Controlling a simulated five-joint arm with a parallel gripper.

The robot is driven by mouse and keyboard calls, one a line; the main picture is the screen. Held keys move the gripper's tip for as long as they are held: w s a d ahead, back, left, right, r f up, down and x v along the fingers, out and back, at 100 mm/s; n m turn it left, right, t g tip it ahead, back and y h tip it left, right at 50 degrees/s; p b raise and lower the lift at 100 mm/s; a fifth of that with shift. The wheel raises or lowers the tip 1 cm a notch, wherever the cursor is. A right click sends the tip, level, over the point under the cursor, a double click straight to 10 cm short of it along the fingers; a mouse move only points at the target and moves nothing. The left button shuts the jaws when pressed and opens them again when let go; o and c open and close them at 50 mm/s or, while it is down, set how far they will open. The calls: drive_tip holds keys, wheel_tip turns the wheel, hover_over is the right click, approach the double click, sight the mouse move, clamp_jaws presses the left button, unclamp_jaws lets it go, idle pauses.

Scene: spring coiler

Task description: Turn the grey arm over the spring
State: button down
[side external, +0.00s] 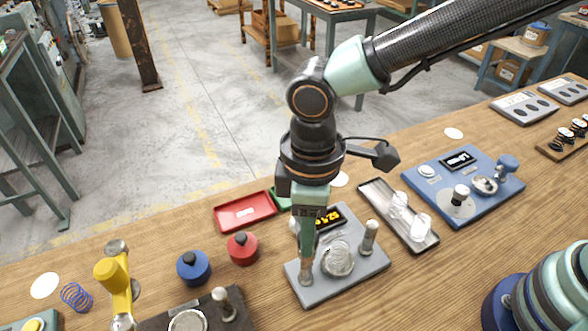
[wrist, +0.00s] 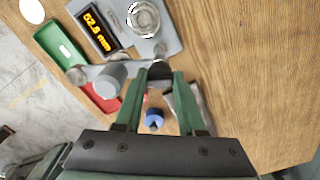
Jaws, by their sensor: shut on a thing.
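The grey spring coiler plate (side external: 375,262) lies on the wooden table below my gripper (side external: 306,262). The round spring coil (side external: 338,259) sits on the plate just right of my fingers; it also shows in the wrist view (wrist: 143,18). In the wrist view, the grey arm (wrist: 92,72) is a bar with an upright cylinder, running to the left from between my fingertips. The bar lies beside the spring, apart from it. In the side view, the arm is largely hidden behind my fingers.
A display (wrist: 95,25) on the plate reads about 52.9 mm. A metal post (side external: 369,236) stands at the plate's right. Red tray (side external: 245,211), blue pot (side external: 193,267), red pot (side external: 242,247) and dark-rimmed tray (side external: 395,215) are close by. Bare table lies in front right.

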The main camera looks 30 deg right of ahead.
drive_tip(key=m, duration=0.7)
drive_tip(key=shift+w+r, duration=0.1)
drive_tip(key=shift+r, duration=0.05)
drive_tip(key=m, duration=0.6)
drive_tip(key=shift+m, duration=0.4)
drive_tip(key=c, duration=0.5)
unclamp_jaws()
wheel_tip(320, 180, up, 12)
idle(1.6)
